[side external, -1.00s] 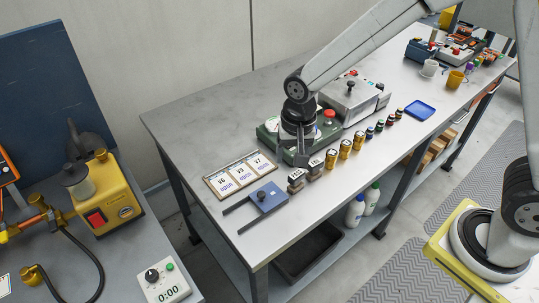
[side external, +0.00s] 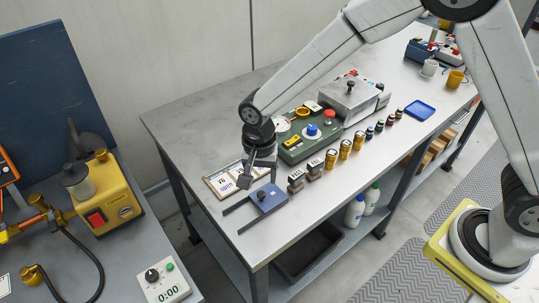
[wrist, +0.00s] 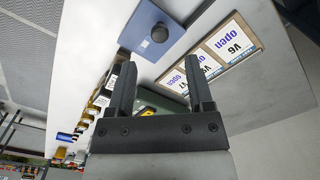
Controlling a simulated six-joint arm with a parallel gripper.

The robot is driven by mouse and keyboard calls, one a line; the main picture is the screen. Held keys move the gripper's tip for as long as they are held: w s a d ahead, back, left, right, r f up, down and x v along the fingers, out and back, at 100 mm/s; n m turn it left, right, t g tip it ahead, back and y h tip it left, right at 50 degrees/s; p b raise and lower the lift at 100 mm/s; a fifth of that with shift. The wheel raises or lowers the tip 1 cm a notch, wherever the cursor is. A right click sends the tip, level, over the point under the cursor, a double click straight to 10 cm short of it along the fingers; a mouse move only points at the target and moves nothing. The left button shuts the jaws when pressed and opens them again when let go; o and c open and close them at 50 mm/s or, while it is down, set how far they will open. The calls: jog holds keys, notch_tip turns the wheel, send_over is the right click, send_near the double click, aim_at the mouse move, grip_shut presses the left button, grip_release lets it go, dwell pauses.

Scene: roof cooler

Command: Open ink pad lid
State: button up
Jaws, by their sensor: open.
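The ink pad (side external: 266,198) is a flat blue box with a dark round knob on its lid, near the front left of the table. Its lid looks shut. Two dark rails run out from its left side. In the wrist view the blue lid (wrist: 138,30) and its knob (wrist: 160,33) lie beyond the fingers, apart from them. My gripper (side external: 259,178) is open and empty, above the card frame and just behind the pad. It also shows in the wrist view (wrist: 160,82), with nothing between its fingers.
A framed set of cards (side external: 222,184) lies behind the pad. Two stamps (side external: 296,181) stand to its right, then yellow cans (side external: 331,158) and small bottles. A green control box (side external: 303,143) stands behind them. The table's left end is clear.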

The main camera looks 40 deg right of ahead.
aim_at(261, 194)
jog(key=shift+f, duration=2.9)
grip_shut()
